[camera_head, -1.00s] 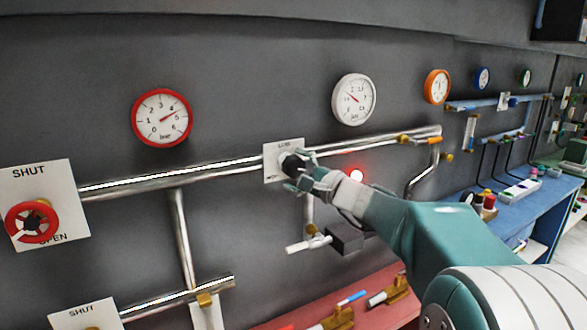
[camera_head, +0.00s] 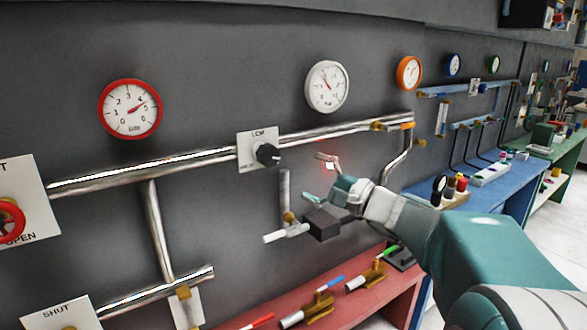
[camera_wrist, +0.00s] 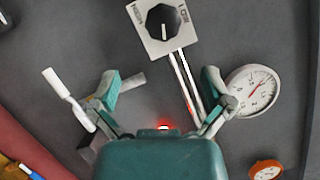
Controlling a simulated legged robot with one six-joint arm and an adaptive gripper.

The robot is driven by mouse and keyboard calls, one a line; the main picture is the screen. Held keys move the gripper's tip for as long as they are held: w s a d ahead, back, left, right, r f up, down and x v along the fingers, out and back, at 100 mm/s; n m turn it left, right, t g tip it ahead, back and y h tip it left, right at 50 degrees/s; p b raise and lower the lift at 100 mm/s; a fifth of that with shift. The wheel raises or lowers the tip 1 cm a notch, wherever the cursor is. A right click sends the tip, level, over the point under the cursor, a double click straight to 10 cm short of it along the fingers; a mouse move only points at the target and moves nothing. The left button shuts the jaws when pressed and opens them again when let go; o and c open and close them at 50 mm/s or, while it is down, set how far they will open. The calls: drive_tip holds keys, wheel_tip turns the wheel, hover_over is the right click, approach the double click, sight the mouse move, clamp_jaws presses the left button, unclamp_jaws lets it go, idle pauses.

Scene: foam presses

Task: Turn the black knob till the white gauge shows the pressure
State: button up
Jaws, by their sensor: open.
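The black knob (camera_head: 267,154) sits on a white plate (camera_head: 245,159) on the grey wall, in line with the upper steel pipe. In the wrist view the knob (camera_wrist: 163,30) shows whole at the top, with a white pointer line. The white gauge (camera_head: 326,87) hangs above and to the right of the knob; its needle points to the upper left. It also shows at the right of the wrist view (camera_wrist: 252,91). My gripper (camera_head: 327,178) is open and empty, to the right of and below the knob and apart from it. Its spread fingers (camera_wrist: 157,90) show in the wrist view.
A red gauge (camera_head: 130,109) and an orange gauge (camera_head: 409,73) flank the white one. A dark grey block (camera_head: 323,221) and a pipe with a white handle (camera_head: 277,236) are close below my gripper. A red bench (camera_head: 340,303) stands below.

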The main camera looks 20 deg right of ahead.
drive_tip(key=shift+s+d, duration=0.2)
drive_tip(key=shift+s, duration=0.15)
drive_tip(key=m+t+h, duration=0.2)
drive_tip(key=m+h, duration=0.5)
drive_tip(key=m, duration=0.3)
approach(272, 158)
drive_tip(key=x, duration=1.1)
drive_tip(key=c, duration=1.1)
